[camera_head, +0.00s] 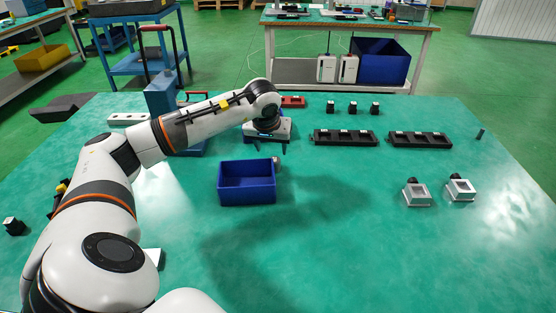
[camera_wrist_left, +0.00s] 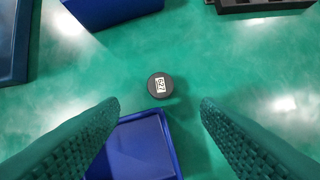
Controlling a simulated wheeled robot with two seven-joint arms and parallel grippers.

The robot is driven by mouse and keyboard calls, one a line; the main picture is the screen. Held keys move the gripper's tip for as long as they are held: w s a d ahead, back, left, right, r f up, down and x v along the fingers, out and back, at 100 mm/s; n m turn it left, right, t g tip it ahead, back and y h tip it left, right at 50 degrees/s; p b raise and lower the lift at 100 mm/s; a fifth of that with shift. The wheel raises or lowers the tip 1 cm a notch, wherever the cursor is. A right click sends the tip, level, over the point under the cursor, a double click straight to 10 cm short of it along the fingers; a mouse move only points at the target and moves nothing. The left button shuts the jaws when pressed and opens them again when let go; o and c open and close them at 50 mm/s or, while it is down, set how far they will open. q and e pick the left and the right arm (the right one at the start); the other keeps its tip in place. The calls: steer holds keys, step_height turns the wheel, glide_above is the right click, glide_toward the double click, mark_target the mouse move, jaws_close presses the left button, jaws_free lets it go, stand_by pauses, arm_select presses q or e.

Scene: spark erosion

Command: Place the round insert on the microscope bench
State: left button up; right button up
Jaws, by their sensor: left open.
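The round insert (camera_wrist_left: 160,85) is a dark disc with a white number label, flat on the green table in the left wrist view. It lies beyond and between my left fingertips, apart from both. My left gripper (camera_head: 270,148) is open and empty, pointing down above the table behind a blue bin (camera_head: 247,194); its fingers also show in the wrist view (camera_wrist_left: 160,108). In the head view a small round thing at the bin's far right corner may be the insert, but I cannot tell. I cannot tell which bench is the microscope bench. My right gripper is not in view.
Two black trays (camera_head: 345,138) (camera_head: 420,139) stand right of my gripper, with small black blocks (camera_head: 352,107) behind. Two white fixtures (camera_head: 416,195) (camera_head: 460,190) sit at the right. A bench (camera_head: 345,21) stands across the floor. The table's front middle is clear.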

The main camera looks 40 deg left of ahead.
mark_target(275, 159)
arm_select(q)
steer(key=x, duration=0.4)
steer(key=shift+s+a, duration=0.15)
steer(key=shift+a, duration=0.15)
steer(key=shift+w+f, duration=0.3)
steer(key=shift+f, duration=0.15)
steer(key=x, duration=0.4)
steer(key=shift+w+f+p, duration=0.2)
steer(key=shift+w+p, duration=0.1)
steer(key=shift+p, duration=0.05)
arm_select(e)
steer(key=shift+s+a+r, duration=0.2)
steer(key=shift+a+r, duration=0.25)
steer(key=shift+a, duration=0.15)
arm_select(q)
steer(key=shift+r, duration=0.1)
jaws_close()
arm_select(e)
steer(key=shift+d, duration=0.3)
